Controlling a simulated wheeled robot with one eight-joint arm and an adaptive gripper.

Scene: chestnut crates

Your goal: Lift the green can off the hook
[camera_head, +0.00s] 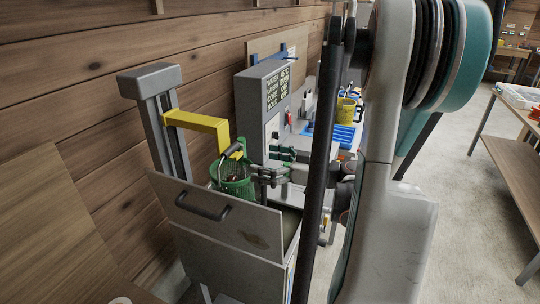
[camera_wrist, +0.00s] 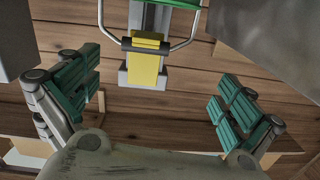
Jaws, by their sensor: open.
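The green can (camera_head: 234,186) hangs by its handle from the yellow hook arm (camera_head: 198,121) of a grey post, low over a grey bin. Something dark shows inside the can. In the wrist view, the green can's edge (camera_wrist: 168,3) and wire handle are cut off at the top, with the yellow hook arm (camera_wrist: 145,68) below. My gripper (camera_head: 275,164) is open and empty, with green finger pads, just right of the can in the head view. In the wrist view, my gripper (camera_wrist: 158,92) spreads its fingers wide to either side. I cannot tell whether a finger touches the can.
The grey bin (camera_head: 222,226) with a dark front handle stands under the can. A grey cabinet with a lettered panel (camera_head: 276,92) rises behind. A bench beyond holds a yellow mug (camera_head: 346,110) and a blue tray (camera_head: 343,137). A wooden wall (camera_head: 90,75) closes the left.

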